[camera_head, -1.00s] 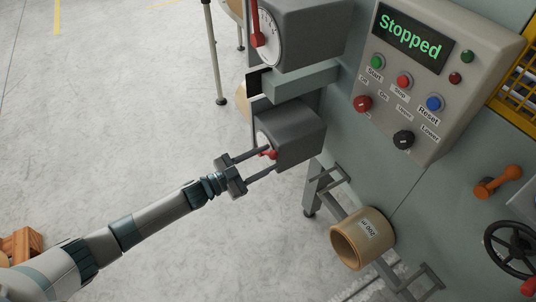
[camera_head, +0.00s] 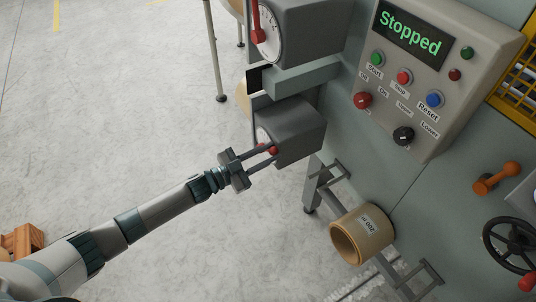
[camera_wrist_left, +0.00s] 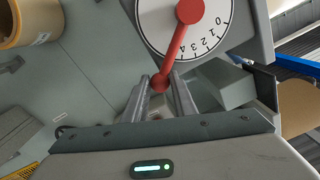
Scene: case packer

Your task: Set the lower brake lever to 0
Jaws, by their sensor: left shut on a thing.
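The lower brake lever (camera_wrist_left: 174,52) is red with a round knob and sits on a white dial (camera_wrist_left: 211,38) marked 0 to at least 4. In the left wrist view it points down and slightly left, close to or past the 4 and well away from the 0. The lever's grey box (camera_head: 290,132) is left of the machine panel in the head view. My left gripper (camera_wrist_left: 161,88) is shut on the lever's knob, one finger on each side; it also shows in the head view (camera_head: 272,156). My right gripper is out of view.
The upper brake box (camera_head: 305,30) with its own red lever (camera_head: 257,22) is just above. The control panel (camera_head: 435,75) reads "Stopped". A tan roll (camera_head: 362,236) and a metal frame are below right. Open floor (camera_head: 120,110) lies to the left.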

